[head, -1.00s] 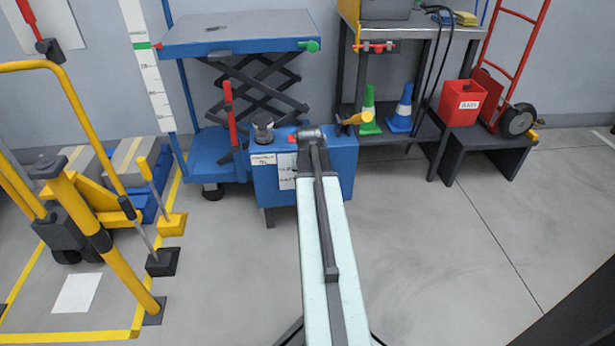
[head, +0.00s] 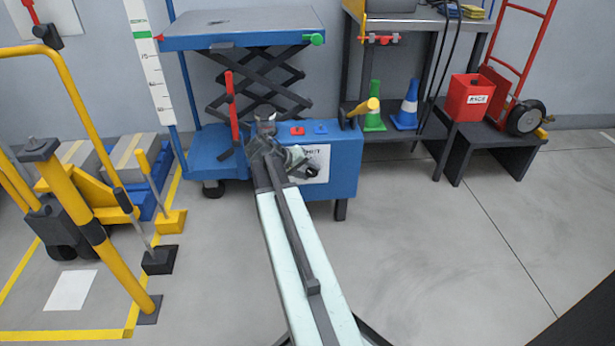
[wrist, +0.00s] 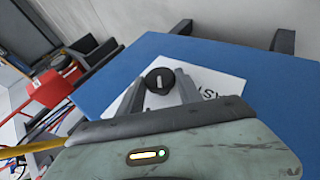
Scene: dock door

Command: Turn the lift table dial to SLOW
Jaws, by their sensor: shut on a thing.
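The lift table (head: 240,30) has a blue control box (head: 345,150) at its front right. In the wrist view the dial (wrist: 160,77) is a round black knob with a short white mark, on a white label plate (wrist: 205,84). Only part of the plate's lettering shows, so I cannot read the dial's setting. My gripper (wrist: 160,90) has its two grey fingers on either side of the knob and is shut on it.
A red button (head: 297,131) and a blue button (head: 320,129) sit on the box top, with a yellow-ended handle (head: 368,106) at its right. A yellow pallet jack (head: 85,205) stands left. A red bin (head: 468,98) sits on a dark bench. The right floor is clear.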

